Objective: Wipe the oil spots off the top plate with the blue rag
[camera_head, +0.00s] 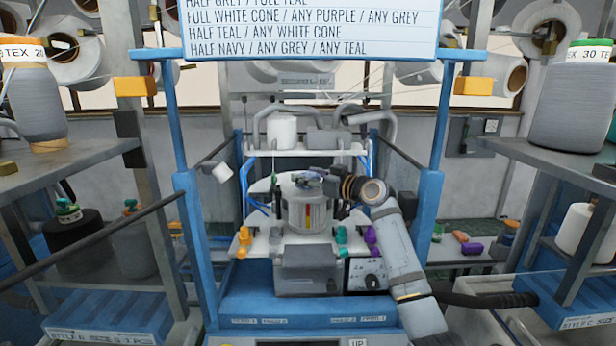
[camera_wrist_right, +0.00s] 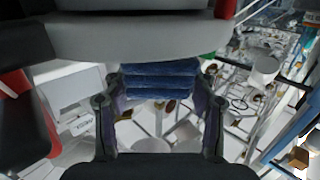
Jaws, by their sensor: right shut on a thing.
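My right arm comes up from the lower right, and my right gripper (camera_head: 318,176) is over the plate. In the right wrist view this gripper (camera_wrist_right: 160,112) is shut on the folded blue rag (camera_wrist_right: 160,78), which lies across between its two fingers. In the head view the rag is too small to tell whether it touches the plate. I cannot make out any oil spots. My left gripper is not in view.
Blue posts (camera_head: 430,220) flank the machine, with a sign (camera_head: 310,28) above. A shelf with a white cone (camera_head: 282,132) stands behind the plate. Orange, teal and purple pieces (camera_head: 371,238) sit at the machine's front. Side racks hold large grey cones (camera_head: 573,105).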

